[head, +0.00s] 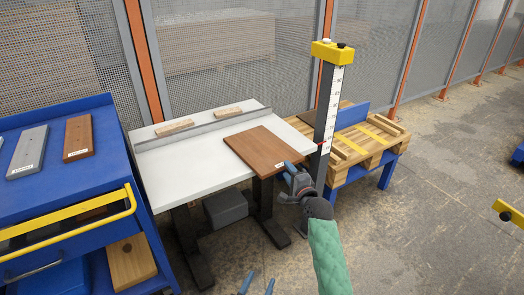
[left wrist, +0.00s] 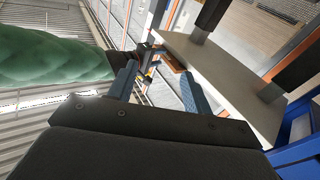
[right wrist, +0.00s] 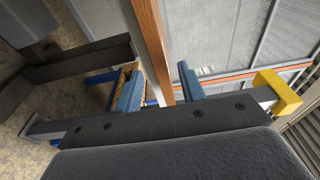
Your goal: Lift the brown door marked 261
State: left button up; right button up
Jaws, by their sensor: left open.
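The brown door (head: 268,148) lies flat on the white table (head: 185,180), its front right corner past the table's edge. It has a small pale label that I cannot read. My right gripper (head: 298,172) is at that corner. In the right wrist view the door's brown edge (right wrist: 150,40) runs between the fingers of my right gripper (right wrist: 160,85); whether they press on it is unclear. My left gripper (head: 257,287) is open and empty, low in front of the table; its fingers also show in the left wrist view (left wrist: 160,88).
A blue cart (head: 60,115) at left carries a grey board (head: 28,152) and another brown board (head: 78,138). A measuring post with a yellow top (head: 332,52) stands right of the door. A wooden pallet (head: 365,145) is behind it. Two wooden blocks (head: 175,127) lie at the table's back.

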pick_arm(q)
notch_tip(320, 180, up, 8)
jog(key=t+h, duration=0.1)
jog(key=t, duration=0.2)
jog(key=shift+w+a+r+b, duration=0.2)
jog(key=shift+b, duration=0.15)
pick_arm(e)
jog(key=x, duration=0.4)
jog(key=shift+w, duration=0.4)
jog(key=shift+r, duration=0.1)
grip_shut()
